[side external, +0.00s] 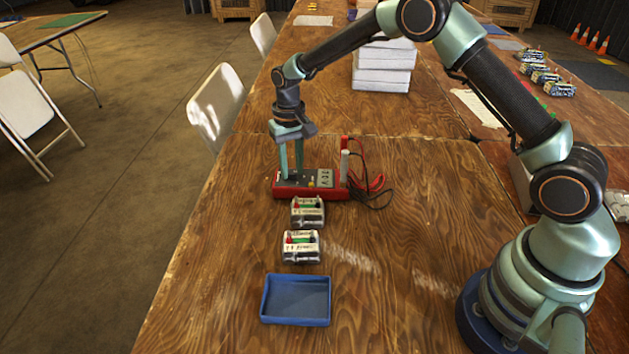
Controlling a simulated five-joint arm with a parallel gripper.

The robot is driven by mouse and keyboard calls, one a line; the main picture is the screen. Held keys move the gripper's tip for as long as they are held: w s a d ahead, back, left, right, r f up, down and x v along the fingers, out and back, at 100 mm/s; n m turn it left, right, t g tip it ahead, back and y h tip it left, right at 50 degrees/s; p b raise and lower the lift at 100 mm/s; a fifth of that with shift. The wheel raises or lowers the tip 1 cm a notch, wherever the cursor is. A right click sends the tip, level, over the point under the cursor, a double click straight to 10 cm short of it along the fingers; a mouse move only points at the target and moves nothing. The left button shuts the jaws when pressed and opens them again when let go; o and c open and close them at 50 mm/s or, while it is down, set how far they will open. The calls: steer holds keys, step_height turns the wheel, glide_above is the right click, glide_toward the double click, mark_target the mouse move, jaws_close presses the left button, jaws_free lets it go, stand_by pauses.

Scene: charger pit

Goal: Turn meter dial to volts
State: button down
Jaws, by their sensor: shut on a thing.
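The meter (309,188) is a red-edged unit with a dark face, lying on the wooden table left of the picture's centre. A small grey display (325,178) shows at the right of its face, with red and black leads at its right end. My gripper (291,177) points down over the left part of the meter face, where the dial would be. Its two pale green fingers are shut on the dial, which they hide. The dial's setting is too small to read.
Two battery packs (308,210) (301,246) sit in front of the meter. A blue tray (296,299) lies nearer the front. Leads (371,185) loop on the table to the right. A stack of white boxes (384,67) stands behind. Bare table lies right of the packs.

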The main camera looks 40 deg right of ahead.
mark_target(292, 171)
steer(key=c, duration=0.6)
jaws_free()
steer(key=shift+r, duration=0.1)
step_height(292, 171, up, 12)
